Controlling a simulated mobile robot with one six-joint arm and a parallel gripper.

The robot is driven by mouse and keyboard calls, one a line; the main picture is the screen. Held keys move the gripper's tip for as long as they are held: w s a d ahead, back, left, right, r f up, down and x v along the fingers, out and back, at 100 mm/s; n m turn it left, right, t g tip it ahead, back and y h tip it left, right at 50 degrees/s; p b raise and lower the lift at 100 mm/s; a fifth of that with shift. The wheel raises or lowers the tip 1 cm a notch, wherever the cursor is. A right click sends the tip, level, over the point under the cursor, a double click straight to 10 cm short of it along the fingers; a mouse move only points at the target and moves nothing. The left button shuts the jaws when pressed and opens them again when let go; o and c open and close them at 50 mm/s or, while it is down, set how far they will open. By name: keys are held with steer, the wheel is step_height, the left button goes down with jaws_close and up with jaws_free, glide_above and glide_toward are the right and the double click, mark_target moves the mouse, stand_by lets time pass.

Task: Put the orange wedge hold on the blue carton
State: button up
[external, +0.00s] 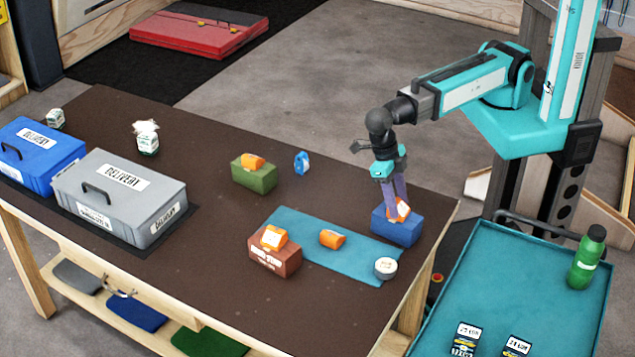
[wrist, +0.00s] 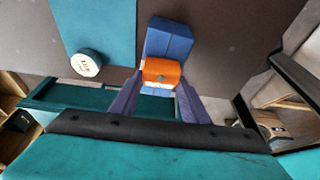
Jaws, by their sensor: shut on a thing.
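The blue carton (external: 397,230) stands near the right end of the brown table, by the teal mat's corner; it also shows in the wrist view (wrist: 168,38). My gripper (external: 397,203) points down over it, its purple fingers shut on the orange wedge hold (external: 400,212). In the wrist view the wedge (wrist: 162,73) sits between the two fingertips and covers part of the carton. The wedge is at the carton's top face; whether it touches or hovers just above I cannot tell. Its underside is hidden.
Other orange holds sit on a green carton (external: 254,178), on a red-brown carton (external: 275,261) and on the teal mat (external: 350,262). A white roll (external: 386,267) lies near the front edge. Grey (external: 130,205) and blue (external: 38,150) delivery boxes stand at left. A teal cart (external: 510,290) stands right.

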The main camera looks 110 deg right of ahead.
steer(key=shift+f, duration=0.15)
steer(key=o, duration=1.1)
steer(key=shift+c, duration=0.2)
steer(key=b+v, duration=0.3)
steer(key=v, duration=0.9)
steer(key=shift+r, duration=0.2)
steer(key=shift+f, duration=0.2)
steer(key=shift+p+x, duration=0.85)
steer(key=shift+x, duration=2.65)
